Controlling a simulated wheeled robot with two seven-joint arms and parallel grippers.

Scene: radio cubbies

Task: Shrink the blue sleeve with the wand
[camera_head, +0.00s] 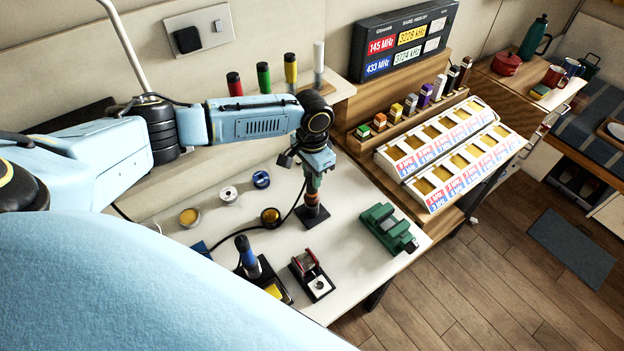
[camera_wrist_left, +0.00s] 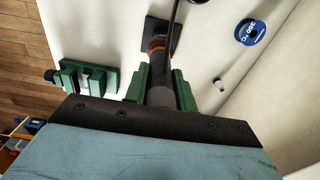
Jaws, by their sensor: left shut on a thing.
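My left gripper (camera_head: 314,182) is shut on the wand (camera_wrist_left: 162,95), a dark upright cylinder with an orange-brown collar. Its green fingers (camera_wrist_left: 160,84) close around it from both sides. The wand's lower end (camera_head: 312,199) stands at a black square base (camera_head: 311,217) on the bench; I cannot tell whether they touch. A black cable runs from it. I cannot make out the blue sleeve for certain; a small blue piece (camera_head: 200,248) lies at the bench's front left, partly hidden by my body. My right gripper is not in view.
The white bench (camera_head: 345,275) holds a green vise (camera_head: 388,228), a red-framed stand (camera_head: 312,277), a blue-handled tool (camera_head: 246,255) in a holder, and several spools, one blue (camera_head: 261,180). A labelled cubby rack (camera_head: 440,170) stands right. Bare bench lies between base and vise.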

